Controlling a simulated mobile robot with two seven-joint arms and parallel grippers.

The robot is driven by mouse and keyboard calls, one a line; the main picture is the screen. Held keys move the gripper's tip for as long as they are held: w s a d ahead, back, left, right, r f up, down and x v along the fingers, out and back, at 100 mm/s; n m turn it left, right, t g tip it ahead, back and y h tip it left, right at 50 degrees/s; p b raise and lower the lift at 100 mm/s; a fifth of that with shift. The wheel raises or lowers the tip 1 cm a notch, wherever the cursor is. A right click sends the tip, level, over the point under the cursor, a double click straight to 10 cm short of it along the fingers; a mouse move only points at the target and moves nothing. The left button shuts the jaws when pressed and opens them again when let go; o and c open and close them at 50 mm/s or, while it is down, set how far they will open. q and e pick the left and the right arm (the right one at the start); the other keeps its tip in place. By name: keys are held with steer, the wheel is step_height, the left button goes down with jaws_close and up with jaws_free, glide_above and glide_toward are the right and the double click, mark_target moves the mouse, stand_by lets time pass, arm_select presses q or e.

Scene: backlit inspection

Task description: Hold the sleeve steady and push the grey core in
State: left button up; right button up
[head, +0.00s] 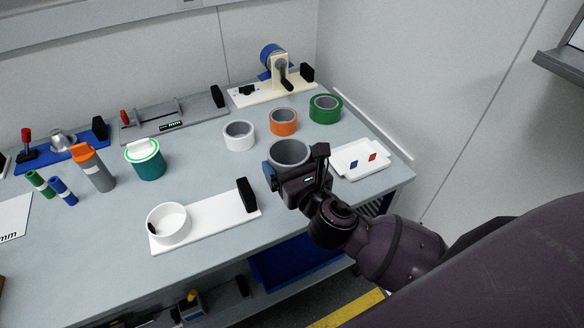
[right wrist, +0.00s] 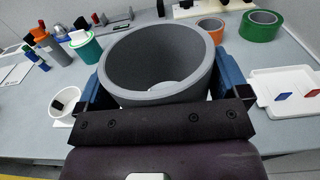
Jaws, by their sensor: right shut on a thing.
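The grey core (head: 290,152) is a wide hollow ring held up above the table's right part. My right gripper (head: 290,172) is shut on it, with blue-padded fingers on its two sides; in the right wrist view the core (right wrist: 130,60) fills the middle. The white round sleeve (head: 168,223) sits on the left end of a white board (head: 215,219), left of and apart from the core. A small dark patch shows at the sleeve's left side. Part of the sleeve (right wrist: 62,104) shows at the left of the right wrist view. My left gripper is not in view.
White (head: 239,135), orange (head: 284,121) and green (head: 326,108) tape rolls stand behind the core. A white tray (head: 355,163) with a blue and a red piece lies right. A black block (head: 247,196) stands on the board's right end. A teal jar (head: 148,162) stands behind the sleeve.

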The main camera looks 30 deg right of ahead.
steer(key=shift+f, duration=0.35)
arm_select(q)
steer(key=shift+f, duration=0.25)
arm_select(e)
steer(key=shift+r, duration=0.2)
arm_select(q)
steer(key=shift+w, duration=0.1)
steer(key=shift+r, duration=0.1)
arm_select(e)
steer(key=shift+r, duration=0.1)
